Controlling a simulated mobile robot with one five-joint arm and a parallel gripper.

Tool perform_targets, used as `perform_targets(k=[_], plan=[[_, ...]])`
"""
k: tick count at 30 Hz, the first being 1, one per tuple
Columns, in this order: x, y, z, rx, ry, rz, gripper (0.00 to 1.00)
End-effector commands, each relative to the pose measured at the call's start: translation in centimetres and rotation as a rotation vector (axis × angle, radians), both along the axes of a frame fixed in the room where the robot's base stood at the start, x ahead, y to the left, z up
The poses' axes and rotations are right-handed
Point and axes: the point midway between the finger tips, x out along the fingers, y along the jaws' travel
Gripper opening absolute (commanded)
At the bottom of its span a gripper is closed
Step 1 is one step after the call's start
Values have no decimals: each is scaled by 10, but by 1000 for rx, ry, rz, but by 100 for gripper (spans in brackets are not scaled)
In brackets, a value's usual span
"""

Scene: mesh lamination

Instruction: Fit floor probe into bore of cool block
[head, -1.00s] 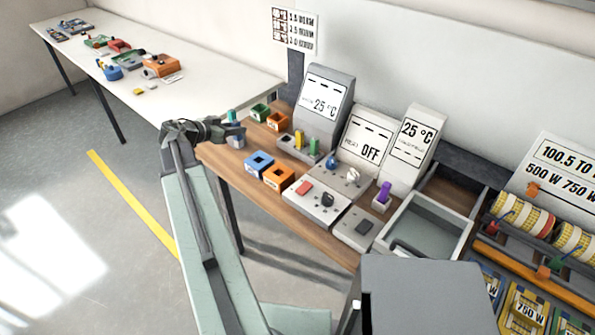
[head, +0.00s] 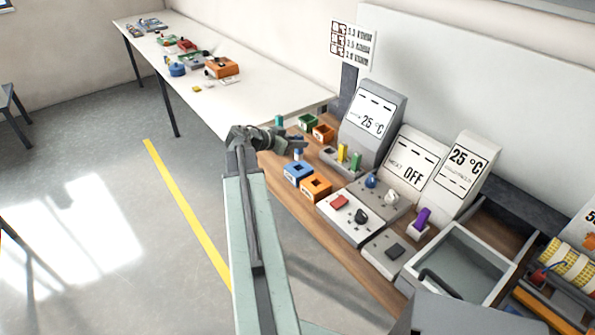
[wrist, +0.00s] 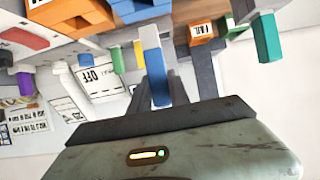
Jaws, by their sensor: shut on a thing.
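My gripper (head: 299,140) is shut on a slim blue probe with a pale end, seen between the fingers in the wrist view (wrist: 158,78). I take it as the floor probe; no label on it is readable. It hangs below the fingers, over the bench's left end, just behind and above a blue block (head: 298,173) with a square dark bore in its top. That block, likely the cool block, shows partly at the top of the wrist view (wrist: 131,10). The probe looks apart from it; the exact height gap is unclear.
An orange bored block (head: 316,187) stands right beside the blue one. Green (head: 306,122) and orange (head: 324,132) blocks stand behind. A teal probe (head: 279,121) stands left of them. A 25 °C display unit (head: 372,118) and a grey switch panel (head: 350,217) stand to the right.

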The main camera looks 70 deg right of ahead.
Motion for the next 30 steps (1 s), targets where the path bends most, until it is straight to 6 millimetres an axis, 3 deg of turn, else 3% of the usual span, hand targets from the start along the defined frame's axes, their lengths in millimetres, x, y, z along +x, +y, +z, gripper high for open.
perform_targets(k=[1, 3, 10, 16, 27, 28, 30], plan=[[0, 0, -24, 0, 0, 0, 0], [1, 0, -37, 0, 0, 1, 0], [1, 0, -43, 0, 0, 1, 0], [1, 0, -78, 0, 0, 2, 0], [2, 1, -79, 0, 0, 2, 0], [2, 1, -78, 0, 0, 2, 28], [2, 1, -77, 0, 0, 2, 44]])
